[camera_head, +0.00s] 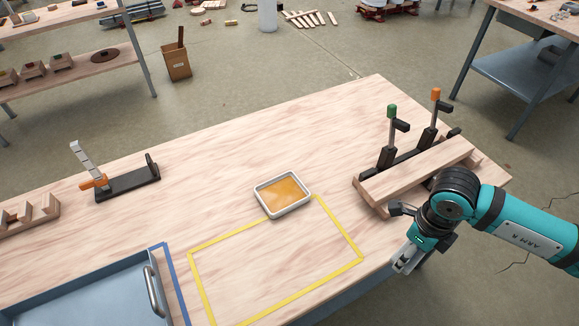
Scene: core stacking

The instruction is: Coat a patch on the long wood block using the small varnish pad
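The long wood block (418,172) lies at the right end of the workbench, in a dark holder with two upright toggle clamps, one green-tipped (391,112) and one orange-tipped (435,95). A shallow pale tray (261,203) holding amber varnish (284,194) sits near the middle of the bench. I cannot make out the small varnish pad. My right gripper (400,250) is at the bench's front right edge, in front of the block and apart from the tray. Its fingers are seen edge-on, so I cannot tell if it is open or holds anything. My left gripper is not in view.
A yellow taped rectangle (226,241) on the bench is empty. A blue-grey tray (84,287) with a metal handle (154,291) is at the lower left. A dark clamp stand (128,182) and a notched wood rack (28,217) stand farther left. The bench centre is mostly clear.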

